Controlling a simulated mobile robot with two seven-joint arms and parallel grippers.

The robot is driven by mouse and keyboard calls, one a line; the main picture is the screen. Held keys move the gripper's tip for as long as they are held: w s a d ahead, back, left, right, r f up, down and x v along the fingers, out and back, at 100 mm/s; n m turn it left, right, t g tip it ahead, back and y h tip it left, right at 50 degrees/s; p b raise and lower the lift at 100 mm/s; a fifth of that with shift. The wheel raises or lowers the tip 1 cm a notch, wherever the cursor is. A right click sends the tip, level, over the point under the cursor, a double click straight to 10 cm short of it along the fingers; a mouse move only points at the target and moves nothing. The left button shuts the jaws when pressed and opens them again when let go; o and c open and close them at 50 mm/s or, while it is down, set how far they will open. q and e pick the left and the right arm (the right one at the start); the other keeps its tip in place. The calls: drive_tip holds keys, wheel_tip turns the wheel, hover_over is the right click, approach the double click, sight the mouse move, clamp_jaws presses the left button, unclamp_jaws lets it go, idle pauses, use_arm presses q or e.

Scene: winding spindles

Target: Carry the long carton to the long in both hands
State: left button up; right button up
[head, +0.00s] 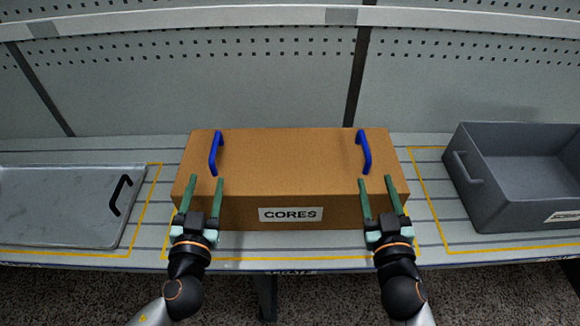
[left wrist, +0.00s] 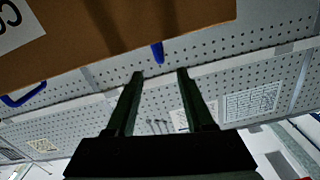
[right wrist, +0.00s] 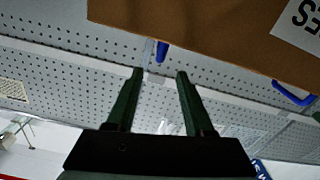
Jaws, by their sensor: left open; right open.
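A long brown carton (head: 290,170) with a white label reading CORES (head: 290,214) sits on the slatted shelf, inside a yellow outline. It has a blue handle (head: 215,153) near its left end and another blue handle (head: 364,152) near its right end. My left gripper (head: 206,182) is open and empty, in front of the left handle. My right gripper (head: 375,182) is open and empty, in front of the right handle. The carton also shows in the left wrist view (left wrist: 120,35) and the right wrist view (right wrist: 215,35), with a handle tip beyond the fingers.
A grey metal tray (head: 60,205) with a black handle lies on the left of the shelf. A dark grey bin (head: 490,196) stands on the right. A pegboard wall (head: 250,85) rises behind. Narrow free strips of shelf separate the carton from its neighbours.

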use_arm(q)
drive_tip(key=shift+s, duration=0.15)
use_arm(e)
drive_tip(key=shift+s+r, duration=0.1)
drive_tip(key=shift+s, duration=0.1)
drive_tip(key=shift+w, duration=0.1)
use_arm(q)
drive_tip(key=w, duration=1.2)
drive_tip(key=shift+w+a, duration=0.1)
drive_tip(key=shift+w, duration=0.2)
use_arm(e)
approach(362, 129)
drive_tip(key=w, duration=0.5)
drive_tip(key=shift+a+f, duration=0.1)
drive_tip(key=shift+f, duration=0.25)
use_arm(q)
drive_tip(key=shift+c, duration=0.2)
use_arm(e)
drive_tip(key=shift+c, duration=0.3)
use_arm(q)
clamp_jaws()
use_arm(e)
clamp_jaws()
use_arm(q)
drive_tip(key=shift+a, duration=0.1)
drive_tip(key=shift+w+r, duration=0.1)
drive_tip(key=shift+r, duration=0.2)
use_arm(e)
drive_tip(key=shift+w+r, duration=0.1)
drive_tip(key=shift+r, duration=0.15)
